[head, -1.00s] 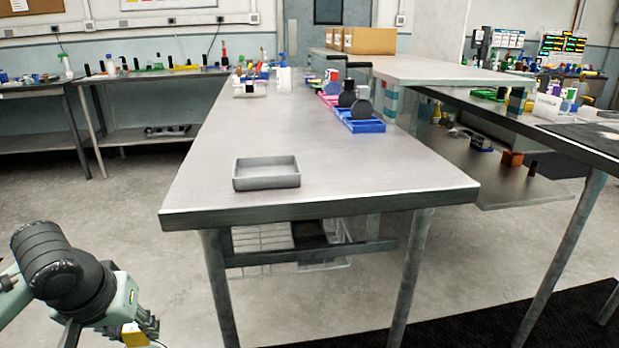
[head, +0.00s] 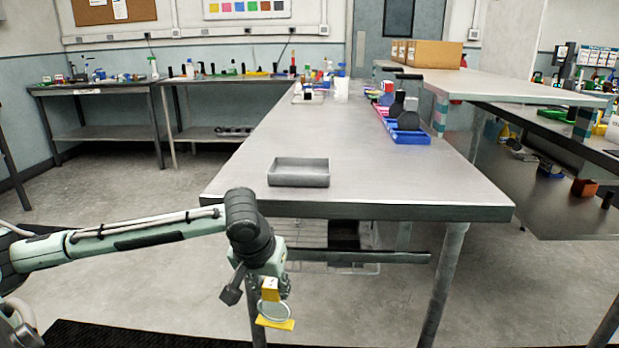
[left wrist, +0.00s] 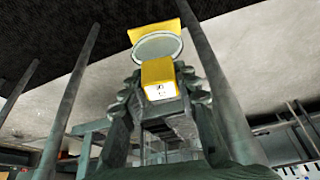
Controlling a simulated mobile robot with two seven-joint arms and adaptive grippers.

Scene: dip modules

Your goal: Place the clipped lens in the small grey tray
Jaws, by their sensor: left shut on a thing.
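The small grey tray (head: 299,181) sits empty near the front left corner of the metal table. My left gripper (head: 270,284) hangs in front of the table's front edge, lower than the tabletop. It is shut on the clipped lens (head: 274,311), a round clear disc with a yellow clip above and a yellow piece below. In the left wrist view the gripper fingers (left wrist: 160,92) close on the yellow clip block, and the lens (left wrist: 157,47) sticks out beyond them. My right gripper is not in view.
The metal table (head: 370,182) is bare around the tray. Blue bins (head: 408,134) and dark round items stand farther back on its right side. A raised shelf with cardboard boxes (head: 433,53) is at the back right.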

